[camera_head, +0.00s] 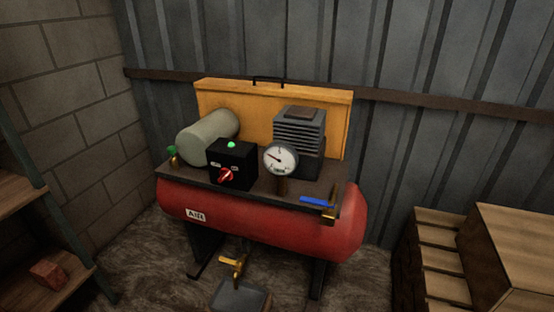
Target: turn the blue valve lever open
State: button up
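The blue valve lever (316,202) lies roughly level on a brass valve (331,214) at the front right of the top plate (180,172) of a red air compressor tank (265,222). The lever points left from the valve body, along the plate's front edge. My gripper is not in view, so its place and state are hidden.
A pressure gauge (281,159) and a black box (232,163) with a red knob and green light stand left of the lever. A brass tap (233,265) hangs below the tank. Shelves (22,190) stand left, crates (512,250) right. Space before the lever looks clear.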

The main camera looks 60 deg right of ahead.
aim_at(330, 205)
jog(key=z, duration=1.85)
